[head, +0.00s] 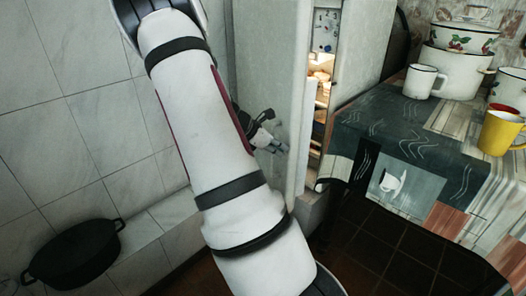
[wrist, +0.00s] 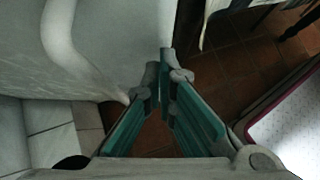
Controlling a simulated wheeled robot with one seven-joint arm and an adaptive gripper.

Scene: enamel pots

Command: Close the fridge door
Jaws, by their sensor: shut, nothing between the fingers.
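The white fridge door (head: 268,50) stands partly open in the head view, its free edge toward me. A gap on its right shows the lit fridge interior (head: 321,66). The fridge body (head: 364,45) is right of the gap. My gripper (head: 281,147) is at the door's outer side, partly hidden by my arm. In the wrist view my gripper (wrist: 166,75) is shut and empty, its fingertips beside the door's lower edge. The pale door (wrist: 112,35) fills the upper left there, with a curved handle (wrist: 62,45). I cannot tell whether the fingertips touch the door.
A table (head: 440,133) with a patterned cloth stands right of the fridge, holding a white mug (head: 424,81), a yellow mug (head: 501,132) and enamel pots (head: 455,68). A black pan (head: 73,254) sits on a tiled ledge at lower left. Dark floor tiles (head: 400,245) are clear before the table.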

